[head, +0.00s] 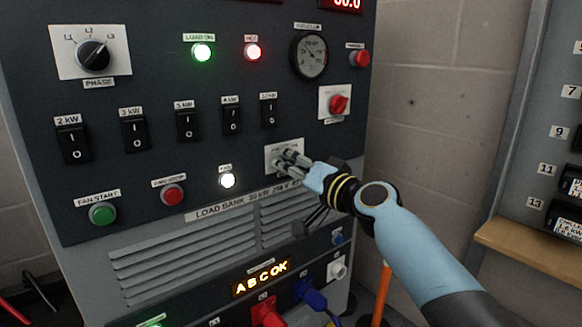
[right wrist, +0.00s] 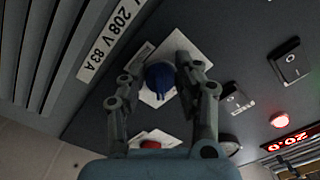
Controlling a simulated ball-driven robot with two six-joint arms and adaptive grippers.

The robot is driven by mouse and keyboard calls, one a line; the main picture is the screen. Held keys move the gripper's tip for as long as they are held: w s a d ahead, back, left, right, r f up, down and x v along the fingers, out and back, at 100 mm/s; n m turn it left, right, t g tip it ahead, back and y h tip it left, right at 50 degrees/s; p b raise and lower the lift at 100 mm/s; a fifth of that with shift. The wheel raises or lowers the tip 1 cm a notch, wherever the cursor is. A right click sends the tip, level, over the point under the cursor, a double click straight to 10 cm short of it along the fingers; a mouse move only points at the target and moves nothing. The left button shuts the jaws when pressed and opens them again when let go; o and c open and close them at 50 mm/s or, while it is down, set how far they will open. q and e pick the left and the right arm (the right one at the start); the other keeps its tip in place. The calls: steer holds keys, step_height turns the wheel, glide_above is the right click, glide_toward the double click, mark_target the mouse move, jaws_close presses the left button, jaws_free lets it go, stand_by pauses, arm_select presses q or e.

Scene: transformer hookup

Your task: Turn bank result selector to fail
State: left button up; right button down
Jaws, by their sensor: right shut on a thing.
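The selector is a blue knob (right wrist: 159,76) on a white plate (head: 270,160), low on the right side of the dark load bank panel. In the head view my fingers hide most of the plate and the knob. My right gripper (head: 287,158) is at the plate. In the right wrist view its two fingers (right wrist: 161,70) are on either side of the knob, shut on it. The plate's lettering and the knob's pointer are too small or covered to read. My left gripper is not in view.
Above the plate are a red rotary knob (head: 338,104) and a row of black rocker switches (head: 187,125). A lit white button (head: 228,180) is to the left. Vents (head: 195,250) and coloured plugs (head: 266,313) are below. A wooden ledge (head: 530,250) is at right.

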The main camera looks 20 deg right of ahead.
steer(key=c, duration=1.1)
jaws_free()
steer(key=shift+d, duration=0.1)
steer(key=shift+o, duration=0.2)
steer(key=v, duration=1.2)
steer(key=s+d+f+g+h+p, duration=0.1)
steer(key=s+f+g+p, duration=0.3)
steer(key=f, duration=0.6)
steer(key=s+d+f+g+h+b, duration=0.1)
steer(key=s+d+f+h, duration=0.1)
steer(key=s+f, duration=0.7)
steer(key=s+d+f+g+h+p, duration=0.1)
steer(key=s+f+g+p, duration=0.15)
steer(key=f, duration=0.95)
steer(key=s+d+f+n+g+h, duration=0.1)
steer(key=s+f, duration=0.5)
steer(key=s, duration=0.7)
steer(key=s+d+f+n+g+h, duration=0.1)
steer(key=s+f+g, duration=0.4)
steer(key=s, duration=0.8)
steer(key=s+d+f+n+g+h+p, duration=0.1)
steer(key=s+f, duration=0.5)
steer(key=s, duration=0.7)
steer(key=d+n+g, duration=0.1)
steer(key=n+g, duration=0.1)
steer(key=shift+f+n, duration=0.3)
steer(key=shift+f, duration=0.1)
